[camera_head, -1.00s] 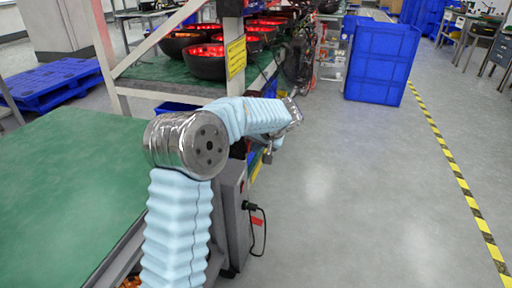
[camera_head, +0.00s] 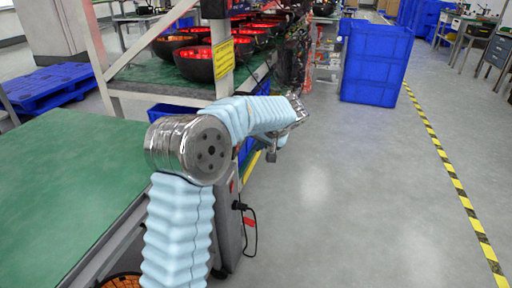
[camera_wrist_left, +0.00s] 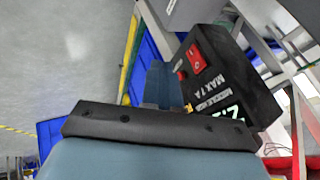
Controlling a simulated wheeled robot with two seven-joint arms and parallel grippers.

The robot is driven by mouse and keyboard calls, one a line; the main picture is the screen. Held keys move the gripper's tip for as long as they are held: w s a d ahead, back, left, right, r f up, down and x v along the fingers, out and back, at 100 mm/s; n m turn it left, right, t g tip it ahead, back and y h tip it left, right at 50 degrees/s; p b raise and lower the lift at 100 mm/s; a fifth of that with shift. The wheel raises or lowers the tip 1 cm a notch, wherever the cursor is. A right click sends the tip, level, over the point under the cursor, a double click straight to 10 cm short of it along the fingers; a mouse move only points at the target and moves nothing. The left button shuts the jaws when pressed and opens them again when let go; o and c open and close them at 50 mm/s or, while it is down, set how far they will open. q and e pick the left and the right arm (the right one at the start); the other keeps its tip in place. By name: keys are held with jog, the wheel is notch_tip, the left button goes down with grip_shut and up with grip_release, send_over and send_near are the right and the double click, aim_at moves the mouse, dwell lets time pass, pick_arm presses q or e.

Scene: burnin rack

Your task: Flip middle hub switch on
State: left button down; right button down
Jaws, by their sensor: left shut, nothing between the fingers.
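Greenish lit digits (camera_wrist_left: 230,112) show at the lower edge of the face. My left gripper (camera_wrist_left: 161,70) is shut and empty, just left of the switch in the picture; I cannot tell whether it touches the box. In the head view my left gripper (camera_head: 271,157) is small beside the rack. My right gripper is out of view.
A green-topped bench (camera_head: 60,190) lies at left. A rack shelf holds black bowls (camera_head: 205,64) with red glow behind it. A grey box (camera_head: 228,235) with a black cable stands beside the bench. Blue crates (camera_head: 374,65) stand ahead. The grey floor at right is clear.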

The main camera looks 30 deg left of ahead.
pick_arm(q)
jog(key=v, duration=0.8)
jog(key=shift+d, duration=0.4)
jog(key=shift+s, duration=0.1)
jog(key=s+d+f+m+g+h, duration=0.15)
jog(key=d+f, duration=0.25)
jog(key=f, duration=0.6)
jog(key=s+d+f+m+h, duration=0.2)
jog(key=d+f+h, duration=0.15)
jog(key=f, duration=0.65)
jog(key=s+d+f+m+h, duration=0.1)
jog(key=s+d+f+h, duration=0.1)
jog(key=d+f, duration=0.5)
jog(key=s+d+f+n+h, duration=0.1)
jog(key=s+d+f+h, duration=0.1)
jog(key=s+f, duration=0.7)
jog(key=s+d+f+n+h, duration=0.1)
jog(key=s+d+f, duration=0.3)
jog(key=s+f, duration=0.5)
jog(key=s+h, duration=0.1)
jog(key=s, duration=0.3)
jog(key=shift+s+d+g, duration=0.25)
jog(key=shift+g, duration=0.1)
jog(key=shift+n, duration=0.25)
